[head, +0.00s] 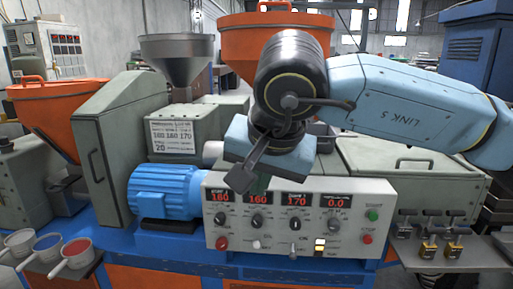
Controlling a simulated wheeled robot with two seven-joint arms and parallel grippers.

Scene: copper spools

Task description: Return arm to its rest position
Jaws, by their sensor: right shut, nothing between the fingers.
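My right arm comes in from the right, with a blue link marked "LINK 5" and a dark wrist joint. My right gripper (240,180) hangs from it, pointing down and to the left. It is shut and empty, in front of the grey-green machine and over the upper left part of its control panel (290,248). The arm and gripper hide part of the machine behind them. My left arm and gripper are not in view.
A blue motor (165,192) sits left of the panel. Scoops (77,250) with coloured contents stand at the lower left. A grey funnel (177,58) and orange hoppers (50,105) rise behind.

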